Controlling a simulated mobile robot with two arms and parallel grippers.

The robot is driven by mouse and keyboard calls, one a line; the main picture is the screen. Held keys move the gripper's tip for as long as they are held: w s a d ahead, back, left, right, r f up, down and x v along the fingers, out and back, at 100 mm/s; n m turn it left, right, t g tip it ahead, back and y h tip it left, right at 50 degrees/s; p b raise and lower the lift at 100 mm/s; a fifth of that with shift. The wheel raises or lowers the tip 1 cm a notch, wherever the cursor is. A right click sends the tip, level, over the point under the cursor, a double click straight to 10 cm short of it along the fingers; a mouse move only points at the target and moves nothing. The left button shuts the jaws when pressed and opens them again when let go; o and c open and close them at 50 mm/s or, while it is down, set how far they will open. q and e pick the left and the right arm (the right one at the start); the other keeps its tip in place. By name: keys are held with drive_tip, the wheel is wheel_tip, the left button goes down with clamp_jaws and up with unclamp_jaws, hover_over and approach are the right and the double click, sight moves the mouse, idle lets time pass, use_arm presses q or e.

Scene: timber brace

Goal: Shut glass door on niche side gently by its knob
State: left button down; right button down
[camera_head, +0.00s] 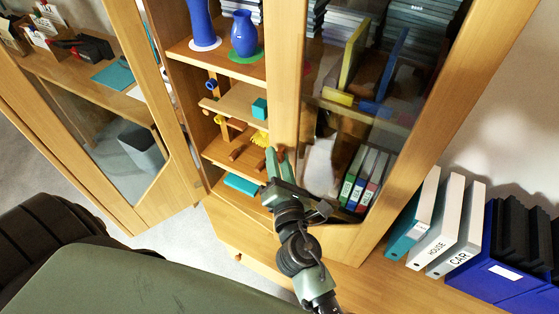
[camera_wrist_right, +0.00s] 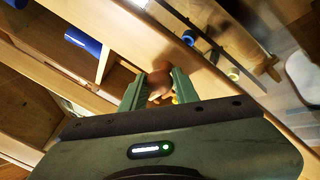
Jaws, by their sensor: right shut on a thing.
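The wood-framed glass door (camera_head: 285,92) stands in the middle of the head view, its glass in front of folders and papers. My right gripper (camera_head: 277,157) is at the lower part of this door's frame. In the right wrist view, the right gripper (camera_wrist_right: 157,92) is shut on a round wooden knob (camera_wrist_right: 159,86), with one finger on each side. In the head view the fingers mostly hide the knob. The open niche shelves (camera_head: 232,105) are left of the door frame. I cannot tell how far this door stands from its closed position. My left gripper is not in view.
Another glass door (camera_head: 160,95) stands open at the left. Blue vases (camera_head: 245,35) and small items stand on the niche shelves. White binders (camera_head: 434,228) and a blue box (camera_head: 500,262) with dark items stand at the right. Grey floor shows at the lower left.

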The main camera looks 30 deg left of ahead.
drive_tip(key=c, duration=1.2)
unclamp_jaws()
drive_tip(key=shift+w+a+r, duration=0.1)
drive_tip(key=shift+w+r, duration=0.1)
drive_tip(key=shift+r, duration=0.35)
drive_tip(key=shift+c, duration=0.2)
drive_tip(key=shift+o, duration=0.9)
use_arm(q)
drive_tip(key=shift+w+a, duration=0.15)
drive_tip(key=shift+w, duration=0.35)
use_arm(e)
drive_tip(key=shift+s+d+f, duration=0.25)
drive_tip(key=shift+s+f, duration=0.05)
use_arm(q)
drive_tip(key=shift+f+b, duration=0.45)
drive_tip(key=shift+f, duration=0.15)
use_arm(e)
drive_tip(key=v, duration=0.7)
drive_tip(key=shift+s, duration=0.3)
